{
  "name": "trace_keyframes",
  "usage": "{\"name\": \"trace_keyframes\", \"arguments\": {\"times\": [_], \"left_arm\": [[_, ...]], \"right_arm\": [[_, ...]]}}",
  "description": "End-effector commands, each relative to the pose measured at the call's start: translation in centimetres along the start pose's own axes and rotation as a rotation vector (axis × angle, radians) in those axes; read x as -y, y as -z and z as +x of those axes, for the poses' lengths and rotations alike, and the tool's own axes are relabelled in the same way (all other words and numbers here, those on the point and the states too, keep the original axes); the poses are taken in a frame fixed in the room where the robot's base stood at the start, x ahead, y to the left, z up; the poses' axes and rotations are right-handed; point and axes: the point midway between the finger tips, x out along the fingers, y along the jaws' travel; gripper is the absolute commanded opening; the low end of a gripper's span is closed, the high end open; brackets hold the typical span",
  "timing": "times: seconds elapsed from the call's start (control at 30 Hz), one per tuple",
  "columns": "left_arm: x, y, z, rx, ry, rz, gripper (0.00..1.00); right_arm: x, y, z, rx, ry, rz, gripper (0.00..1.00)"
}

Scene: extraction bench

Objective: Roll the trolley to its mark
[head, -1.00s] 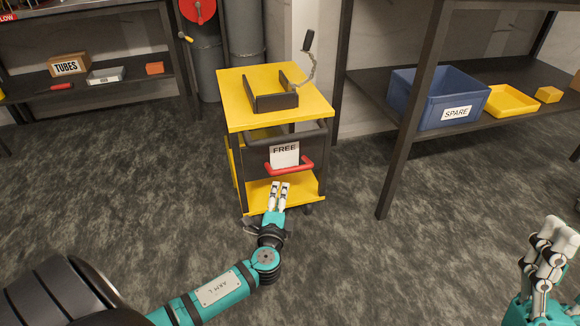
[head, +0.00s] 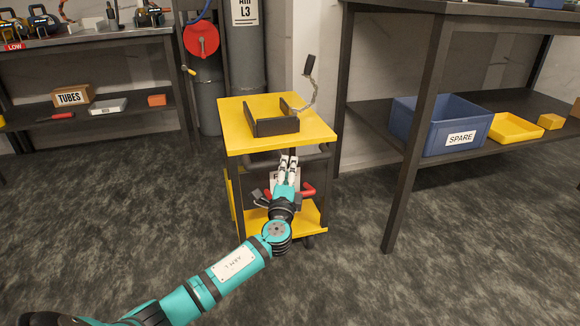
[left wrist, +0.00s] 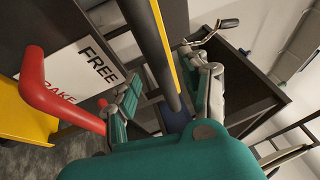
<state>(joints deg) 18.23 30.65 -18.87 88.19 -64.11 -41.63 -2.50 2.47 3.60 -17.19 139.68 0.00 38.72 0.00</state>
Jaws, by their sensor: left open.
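The yellow trolley (head: 235,132) stands in the middle of the head view, with a black push bar (head: 316,160) under its top deck. Below the bar are a white sign and a red brake lever (head: 307,190). The sign reads FREE in the left wrist view (left wrist: 88,62); my gripper partly hides it in the head view. My left gripper (head: 288,160) is open at the push bar. In the left wrist view the bar (left wrist: 158,62) runs between the two spread fingers (left wrist: 170,95). My right gripper is out of view. No floor mark shows.
A rack with a blue SPARE bin (head: 430,125) and a yellow tray (head: 515,127) stands at the right, its leg (head: 400,200) near the trolley. Shelving (head: 120,120) stands at the left; grey cylinders (head: 243,70) stand behind. The carpet at left and in front is clear.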

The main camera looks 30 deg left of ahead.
Motion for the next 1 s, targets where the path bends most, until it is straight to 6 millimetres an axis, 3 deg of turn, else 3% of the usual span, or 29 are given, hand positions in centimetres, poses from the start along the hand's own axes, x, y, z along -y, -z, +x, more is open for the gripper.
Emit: {"name": "trace_keyframes", "arguments": {"times": [0.23,0.63,1.0], "left_arm": [[-0.1,0.0,3.4,0.001,0.000,-0.001,0.46],[0.0,0.0,4.2,0.000,-0.001,-0.001,0.46],[-0.1,0.0,4.1,0.000,-0.002,-0.001,0.00]], "right_arm": [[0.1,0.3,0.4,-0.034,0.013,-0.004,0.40],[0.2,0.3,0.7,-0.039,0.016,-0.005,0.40],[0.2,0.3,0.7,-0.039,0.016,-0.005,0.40]]}}
